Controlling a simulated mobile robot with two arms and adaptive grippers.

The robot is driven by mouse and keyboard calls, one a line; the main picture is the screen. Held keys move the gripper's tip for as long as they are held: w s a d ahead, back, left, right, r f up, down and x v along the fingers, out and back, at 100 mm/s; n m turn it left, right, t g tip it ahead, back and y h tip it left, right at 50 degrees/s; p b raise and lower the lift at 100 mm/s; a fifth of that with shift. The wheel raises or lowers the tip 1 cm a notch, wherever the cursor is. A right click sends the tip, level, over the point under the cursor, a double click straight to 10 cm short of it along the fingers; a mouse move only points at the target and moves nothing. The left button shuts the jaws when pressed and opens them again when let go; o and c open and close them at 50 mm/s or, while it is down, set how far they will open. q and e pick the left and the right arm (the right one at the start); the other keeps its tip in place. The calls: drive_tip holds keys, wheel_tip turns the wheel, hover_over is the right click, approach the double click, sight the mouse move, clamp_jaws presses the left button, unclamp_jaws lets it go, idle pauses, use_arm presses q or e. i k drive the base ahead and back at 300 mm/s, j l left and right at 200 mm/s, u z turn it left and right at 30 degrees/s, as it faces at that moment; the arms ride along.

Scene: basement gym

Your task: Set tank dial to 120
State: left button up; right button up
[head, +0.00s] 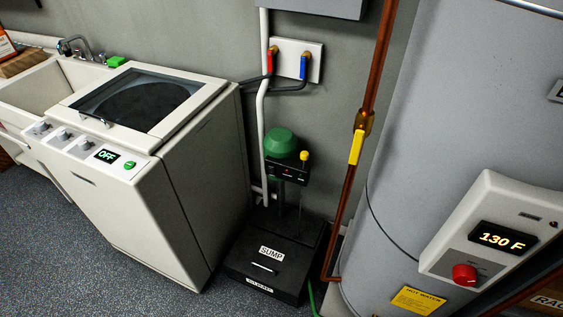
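The hot water tank (430,130) is a large grey cylinder at the right of the head view. A pale control box (491,197) is fixed to its front. The box's dark display (502,239) reads "130 F". The red tank dial (465,275) sits below and left of the display, near the right edge of the view. A yellow "HOT WATER" label (418,300) is on the tank below the box. Neither of my grippers is in view.
A copper pipe with a yellow valve handle (356,147) runs just left of the tank. A black sump box (268,262) with a green pump (280,143) stands on the floor. A white washer (150,160) reading "OFF" is at the left, beside a sink (40,90).

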sight(463, 274)
drive_tip(key=z, duration=1.25)
